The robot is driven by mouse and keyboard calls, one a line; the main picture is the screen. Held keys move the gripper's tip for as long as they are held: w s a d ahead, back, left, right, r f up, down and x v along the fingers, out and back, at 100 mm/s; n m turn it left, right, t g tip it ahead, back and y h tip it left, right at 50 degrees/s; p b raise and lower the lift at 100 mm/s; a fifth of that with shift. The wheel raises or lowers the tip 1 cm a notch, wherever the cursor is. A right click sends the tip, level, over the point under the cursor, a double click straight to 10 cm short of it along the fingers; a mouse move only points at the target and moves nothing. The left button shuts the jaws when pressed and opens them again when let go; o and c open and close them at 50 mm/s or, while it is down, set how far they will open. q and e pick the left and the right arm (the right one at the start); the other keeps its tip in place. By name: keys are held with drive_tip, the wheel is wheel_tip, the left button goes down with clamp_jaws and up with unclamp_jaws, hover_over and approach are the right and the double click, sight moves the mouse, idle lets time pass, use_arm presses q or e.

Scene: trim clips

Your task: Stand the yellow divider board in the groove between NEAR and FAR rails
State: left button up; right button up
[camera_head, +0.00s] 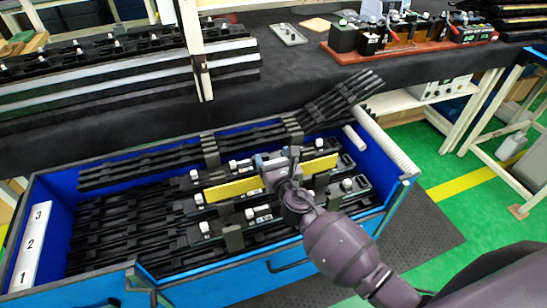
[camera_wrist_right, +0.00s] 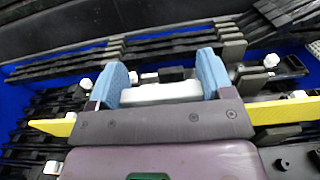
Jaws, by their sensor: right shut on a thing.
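The yellow divider board (camera_head: 232,188) is a long thin strip on edge in the blue drawer, running between two black rails with white knobs, a far rail (camera_head: 215,175) and a near rail (camera_head: 225,218). No NEAR or FAR lettering is readable. My right gripper (camera_head: 273,160) is over the board's middle and hides that part. In the right wrist view, its blue fingers (camera_wrist_right: 162,78) are closed on a pale bar, seemingly the board's grip, and the yellow board (camera_wrist_right: 52,127) sticks out on both sides. I cannot tell whether its lower edge sits in the groove. My left gripper is not in view.
The blue drawer (camera_head: 62,186) also holds several black strips. A white card numbered 1, 2, 3 (camera_head: 32,245) is on its left wall and a white ribbed roll (camera_head: 385,145) lies at the right. A dark bench with a red tray (camera_head: 350,56) stands behind.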

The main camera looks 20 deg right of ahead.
sight(254, 183)
use_arm(q)
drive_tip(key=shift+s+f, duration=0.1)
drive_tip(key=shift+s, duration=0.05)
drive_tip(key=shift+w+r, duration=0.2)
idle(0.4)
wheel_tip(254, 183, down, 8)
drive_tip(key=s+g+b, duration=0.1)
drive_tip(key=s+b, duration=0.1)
drive_tip(key=b, duration=0.3)
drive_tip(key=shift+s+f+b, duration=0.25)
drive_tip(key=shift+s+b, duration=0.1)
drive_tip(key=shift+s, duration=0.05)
use_arm(e)
wheel_tip(254, 183, down, 7)
idle(3.0)
drive_tip(key=o, duration=1.2)
drive_tip(key=shift+r, duration=0.1)
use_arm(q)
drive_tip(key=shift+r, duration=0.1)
